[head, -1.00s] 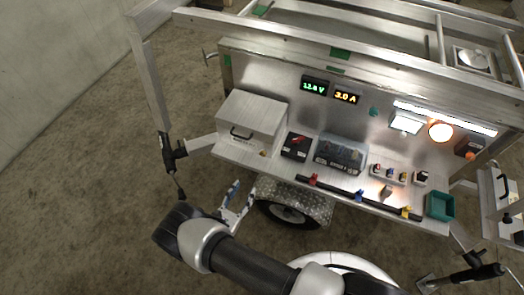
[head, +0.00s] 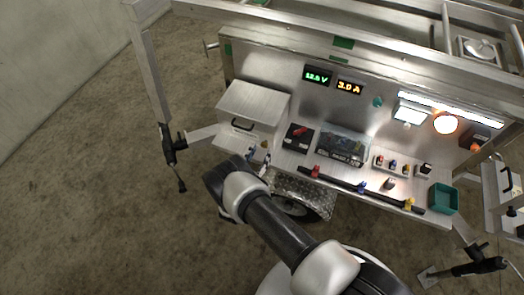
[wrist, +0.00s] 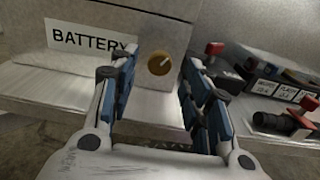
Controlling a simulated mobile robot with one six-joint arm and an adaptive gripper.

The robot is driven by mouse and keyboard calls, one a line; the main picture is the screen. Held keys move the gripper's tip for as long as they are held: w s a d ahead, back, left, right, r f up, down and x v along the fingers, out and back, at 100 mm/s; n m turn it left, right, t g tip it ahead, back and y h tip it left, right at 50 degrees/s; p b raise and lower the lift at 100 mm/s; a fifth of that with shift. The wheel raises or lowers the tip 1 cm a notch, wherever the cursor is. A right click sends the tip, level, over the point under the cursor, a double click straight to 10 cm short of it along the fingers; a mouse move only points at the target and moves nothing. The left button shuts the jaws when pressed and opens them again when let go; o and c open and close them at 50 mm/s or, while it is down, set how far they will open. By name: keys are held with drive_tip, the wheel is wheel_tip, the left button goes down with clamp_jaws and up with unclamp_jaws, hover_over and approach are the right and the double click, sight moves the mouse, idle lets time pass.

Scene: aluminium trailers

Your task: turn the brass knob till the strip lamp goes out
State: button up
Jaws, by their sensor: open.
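The brass knob (wrist: 159,63) sits on the front face of the metal battery box (wrist: 110,14), right of its BATTERY label. The knob's dark mark points to the upper right. In the wrist view my gripper (wrist: 159,72) is open, with its blue-padded fingers left and right of the knob; I see no contact. In the head view my gripper (head: 258,158) is at the lower front of the battery box (head: 252,104), and the knob is hard to make out there. The strip lamp (head: 470,115) along the right of the back panel is lit white.
A black unit with a red lever (head: 298,137) and a clear-covered fuse box (head: 343,147) stand right of the battery box. A dark rail with coloured clamps (head: 345,184) runs along the shelf's front edge. A square lamp (head: 409,114) and a round orange lamp (head: 445,123) are lit.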

drive_tip(key=shift+x, duration=1.1)
drive_tip(key=shift+c, duration=0.5)
drive_tip(key=c, duration=0.9)
clamp_jaws()
